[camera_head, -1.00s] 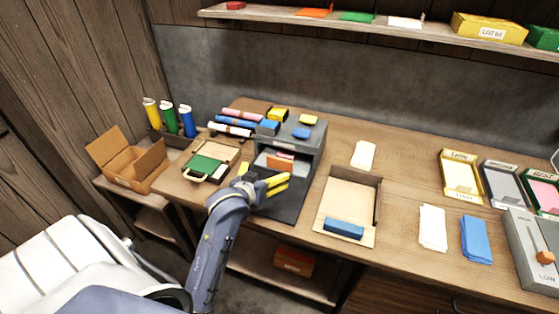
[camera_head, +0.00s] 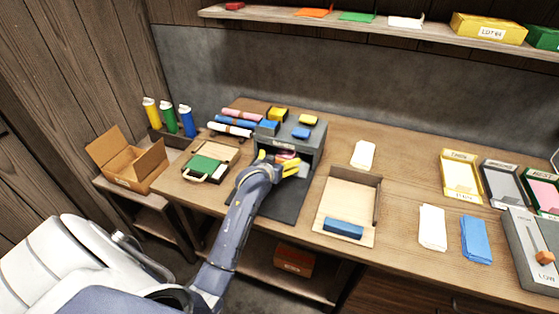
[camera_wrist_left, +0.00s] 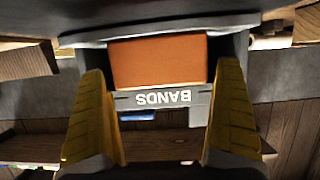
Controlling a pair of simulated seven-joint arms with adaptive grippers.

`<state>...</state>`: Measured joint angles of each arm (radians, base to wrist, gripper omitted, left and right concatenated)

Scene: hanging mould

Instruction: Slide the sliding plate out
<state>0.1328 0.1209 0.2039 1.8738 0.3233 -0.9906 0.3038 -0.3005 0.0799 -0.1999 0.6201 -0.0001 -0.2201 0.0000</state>
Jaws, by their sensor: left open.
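A grey box-like machine (camera_head: 317,142) stands on the bench with an opening at its front. A dark grey flat plate (camera_head: 285,208) lies in front of it; I cannot tell whether this is the sliding plate. My left gripper (camera_head: 290,168) is open, with its yellow fingers at the opening and partly hiding it. In the left wrist view the open fingers (camera_wrist_left: 162,72) stand either side of an orange block (camera_wrist_left: 158,60) within the grey frame, which bears an upside-down "BANDS" label (camera_wrist_left: 163,98). I see nothing held. My right gripper is not in view.
Blue and yellow blocks sit on the machine.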

